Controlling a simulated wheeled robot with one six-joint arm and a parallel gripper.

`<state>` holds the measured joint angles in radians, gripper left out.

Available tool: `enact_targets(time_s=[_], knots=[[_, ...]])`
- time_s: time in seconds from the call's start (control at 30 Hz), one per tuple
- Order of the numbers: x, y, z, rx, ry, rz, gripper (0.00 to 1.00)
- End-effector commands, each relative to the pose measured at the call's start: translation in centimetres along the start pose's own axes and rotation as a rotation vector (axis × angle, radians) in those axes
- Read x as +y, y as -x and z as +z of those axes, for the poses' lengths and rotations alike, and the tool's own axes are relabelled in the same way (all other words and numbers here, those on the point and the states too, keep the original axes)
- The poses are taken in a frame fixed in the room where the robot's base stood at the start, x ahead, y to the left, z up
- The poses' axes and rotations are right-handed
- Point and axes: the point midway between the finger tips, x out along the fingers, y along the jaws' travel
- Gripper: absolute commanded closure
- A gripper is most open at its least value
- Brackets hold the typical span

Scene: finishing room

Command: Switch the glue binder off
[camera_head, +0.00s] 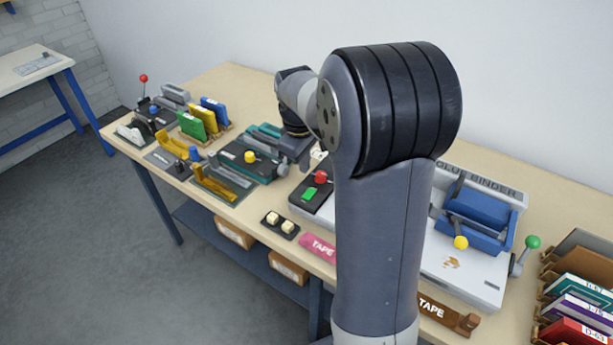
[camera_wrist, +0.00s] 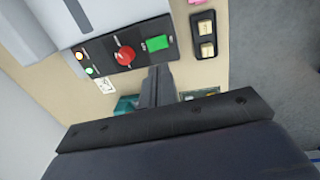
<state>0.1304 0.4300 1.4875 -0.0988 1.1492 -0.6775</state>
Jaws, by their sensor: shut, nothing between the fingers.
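The glue binder (camera_head: 462,275) is a pale machine on the bench in the head view, with a blue clamp and its name along the back, partly hidden by my arm. Its dark control box (camera_head: 318,193) stands at its left, with a red button (camera_head: 320,177) and a green button (camera_head: 308,194). In the wrist view the red button (camera_wrist: 125,56) and green button (camera_wrist: 158,43) show clearly.
A small dark plate with two cream buttons (camera_head: 280,225) lies at the bench's front edge. A teal machine with a yellow knob (camera_head: 250,157) stands left of the box.

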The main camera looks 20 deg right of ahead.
Motion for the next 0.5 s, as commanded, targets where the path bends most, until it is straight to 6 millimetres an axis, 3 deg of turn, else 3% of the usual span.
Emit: enact_targets(time_s=[0.2,0.5], knots=[[0.0,3.1,0.0,0.002,0.000,0.001,1.00],[0.0,3.8,0.0,0.000,0.000,0.000,1.00]])
